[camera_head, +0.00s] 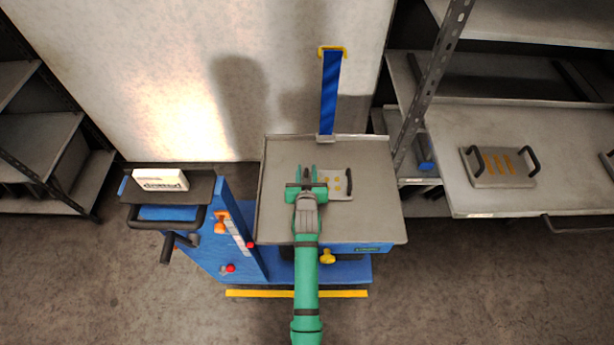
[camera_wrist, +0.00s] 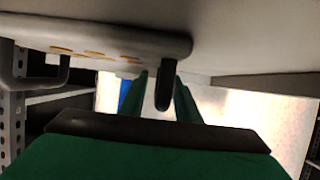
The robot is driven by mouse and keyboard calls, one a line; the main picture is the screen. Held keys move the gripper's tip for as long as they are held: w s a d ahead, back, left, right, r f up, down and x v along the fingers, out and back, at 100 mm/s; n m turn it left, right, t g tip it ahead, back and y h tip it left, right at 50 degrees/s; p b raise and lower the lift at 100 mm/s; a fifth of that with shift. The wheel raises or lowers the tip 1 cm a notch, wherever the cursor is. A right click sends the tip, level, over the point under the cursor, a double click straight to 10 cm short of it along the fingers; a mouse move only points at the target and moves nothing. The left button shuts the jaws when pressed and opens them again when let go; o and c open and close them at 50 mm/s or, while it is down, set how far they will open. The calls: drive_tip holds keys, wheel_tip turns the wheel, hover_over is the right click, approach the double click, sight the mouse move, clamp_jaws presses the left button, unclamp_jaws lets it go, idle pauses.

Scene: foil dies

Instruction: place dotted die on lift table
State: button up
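The dotted die (camera_head: 339,183) is a grey plate with several yellow dots and a dark handle at its right end. It lies flat on the grey top of the lift table (camera_head: 373,220), near its middle. My gripper (camera_head: 306,172) is at the die's left end, its green fingers apart. In the wrist view the die (camera_wrist: 110,42) shows at the upper left with orange-yellow dots. Its near handle (camera_wrist: 163,90) stands between my two fingers (camera_wrist: 162,95), which look spread with small gaps beside it.
A second die (camera_head: 498,167) with orange stripes and two handles lies on the right shelf (camera_head: 455,190). A blue upright strap (camera_head: 329,90) stands behind the lift table. A cart handle (camera_head: 168,223) and white box (camera_head: 160,179) are at left. The table top's right part is clear.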

drive_tip(key=v, duration=1.1)
drive_tip(key=shift+s+r, duration=0.15)
drive_tip(key=shift+s, duration=0.1)
drive_tip(key=s, duration=0.3)
drive_tip(key=s+f, duration=0.1)
drive_tip(key=s, duration=0.2)
drive_tip(key=s+f, duration=0.1)
drive_tip(key=s, duration=0.2)
drive_tip(key=shift+s+a, duration=0.2)
drive_tip(key=s+r+t, duration=0.1)
drive_tip(key=s+r, duration=0.4)
drive_tip(key=s, duration=0.9)
drive_tip(key=s+r, duration=0.5)
drive_tip(key=s, duration=0.9)
drive_tip(key=shift+d+t, duration=0.25)
drive_tip(key=shift+t, duration=0.15)
drive_tip(key=shift+r, duration=0.1)
drive_tip(key=shift+w, duration=0.1)
